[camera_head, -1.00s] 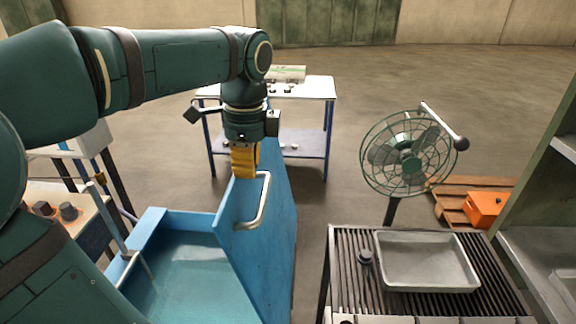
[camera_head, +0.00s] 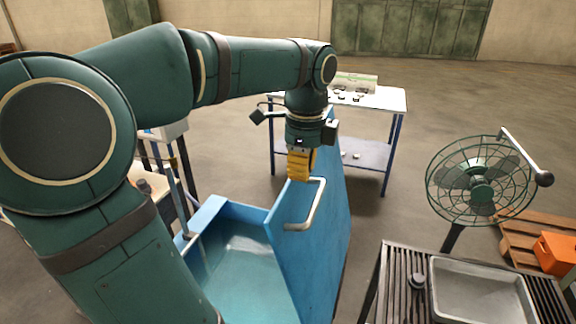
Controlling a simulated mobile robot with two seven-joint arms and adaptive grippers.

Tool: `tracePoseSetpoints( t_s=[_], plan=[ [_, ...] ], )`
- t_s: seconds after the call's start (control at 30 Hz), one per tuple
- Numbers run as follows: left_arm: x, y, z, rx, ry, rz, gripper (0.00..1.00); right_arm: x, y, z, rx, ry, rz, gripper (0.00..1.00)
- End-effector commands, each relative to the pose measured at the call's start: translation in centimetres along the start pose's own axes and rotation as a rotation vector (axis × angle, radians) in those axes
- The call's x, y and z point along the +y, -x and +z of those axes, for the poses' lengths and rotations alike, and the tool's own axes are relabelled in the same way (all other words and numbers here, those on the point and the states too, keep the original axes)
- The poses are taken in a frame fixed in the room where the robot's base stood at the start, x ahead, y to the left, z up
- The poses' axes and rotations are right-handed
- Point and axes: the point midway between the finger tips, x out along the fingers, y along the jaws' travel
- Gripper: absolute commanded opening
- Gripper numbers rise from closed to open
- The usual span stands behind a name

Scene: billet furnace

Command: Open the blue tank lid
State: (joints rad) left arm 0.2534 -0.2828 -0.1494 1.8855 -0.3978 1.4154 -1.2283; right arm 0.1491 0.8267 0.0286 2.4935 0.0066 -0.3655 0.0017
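The blue tank (camera_head: 233,211) stands at the lower middle with greenish-blue water showing inside. Its blue lid (camera_head: 318,240) is raised and stands steeply on the tank's right side. A pale metal bar handle (camera_head: 316,206) is fixed to the lid's face. My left gripper (camera_head: 299,178), with yellow fingers pointing down, is at the lid's upper edge, just above the handle's top end. Its fingers look close together; I cannot tell whether they touch the lid or hold anything. My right gripper is not in view.
A white-topped table (camera_head: 385,98) stands behind the lid. A green fan (camera_head: 480,185) and a slatted bench with a metal tray (camera_head: 482,300) are at right. An orange box (camera_head: 557,252) rests on a pallet. Floor between lid and bench is open.

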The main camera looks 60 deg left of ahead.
Motion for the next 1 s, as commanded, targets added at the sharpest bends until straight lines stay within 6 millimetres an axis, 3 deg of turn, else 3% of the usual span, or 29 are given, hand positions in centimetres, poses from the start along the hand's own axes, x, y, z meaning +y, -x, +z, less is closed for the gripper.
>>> tracePoseSetpoints(
  t_s=[0.03, 0.3, 0.5, 1.0],
  plan=[
    [-0.4, 0.8, -1.1, 0.0, -0.005, 0.002, 0.0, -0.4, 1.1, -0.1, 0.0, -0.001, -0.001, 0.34],
    [-0.4, 6.7, -0.2, 0.001, 0.0, -0.003, 0.0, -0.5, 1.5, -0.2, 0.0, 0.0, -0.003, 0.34],
    [-0.3, 9.4, 0.1, 0.001, 0.0, -0.002, 0.0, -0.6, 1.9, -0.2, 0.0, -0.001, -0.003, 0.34],
    [-0.3, 10.3, 0.2, 0.0, 0.0, 0.0, 0.0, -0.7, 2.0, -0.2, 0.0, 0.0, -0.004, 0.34]
  ],
)
